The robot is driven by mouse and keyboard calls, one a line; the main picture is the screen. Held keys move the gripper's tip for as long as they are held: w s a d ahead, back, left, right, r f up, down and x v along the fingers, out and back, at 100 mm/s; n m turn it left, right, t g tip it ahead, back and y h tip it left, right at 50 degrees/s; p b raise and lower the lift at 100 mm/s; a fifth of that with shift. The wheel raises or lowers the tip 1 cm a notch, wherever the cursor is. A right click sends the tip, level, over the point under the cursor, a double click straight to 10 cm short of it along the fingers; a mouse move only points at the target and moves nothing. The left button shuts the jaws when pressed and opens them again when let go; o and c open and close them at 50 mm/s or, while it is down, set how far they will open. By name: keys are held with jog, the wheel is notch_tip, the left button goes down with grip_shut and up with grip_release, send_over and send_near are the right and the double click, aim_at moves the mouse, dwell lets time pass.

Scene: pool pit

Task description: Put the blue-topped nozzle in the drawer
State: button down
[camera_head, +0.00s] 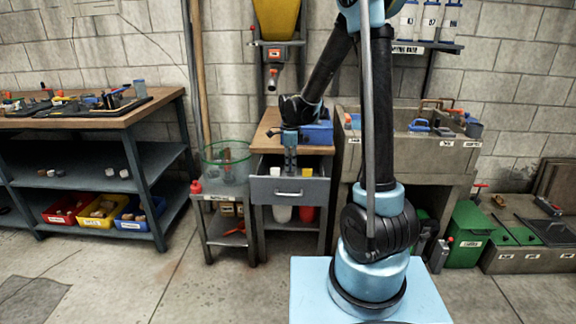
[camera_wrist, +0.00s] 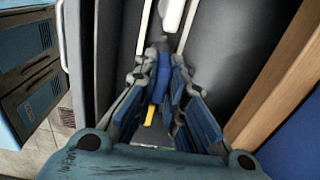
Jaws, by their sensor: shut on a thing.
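My gripper (camera_head: 290,165) points down over the open grey drawer (camera_head: 290,191) in the head view. In the wrist view, my gripper (camera_wrist: 161,65) is shut on a narrow blue piece, which appears to be the blue-topped nozzle (camera_wrist: 163,72). A yellow part shows just below the blue. The fingers cover much of the nozzle, so its full shape is hidden. The dark drawer interior (camera_wrist: 225,50) lies around and below the fingers. I cannot tell whether the nozzle touches the drawer floor.
A white object (camera_wrist: 173,14) lies near the fingertips in the wrist view. A wooden worktop (camera_head: 266,132) with a blue box (camera_head: 318,133) is behind the drawer. A green-rimmed glass bowl (camera_head: 227,160) stands to its left, and a sink (camera_head: 425,145) to its right.

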jog(key=shift+f, duration=0.6)
jog(key=c, duration=1.7)
grip_release()
jog(key=shift+o, duration=0.2)
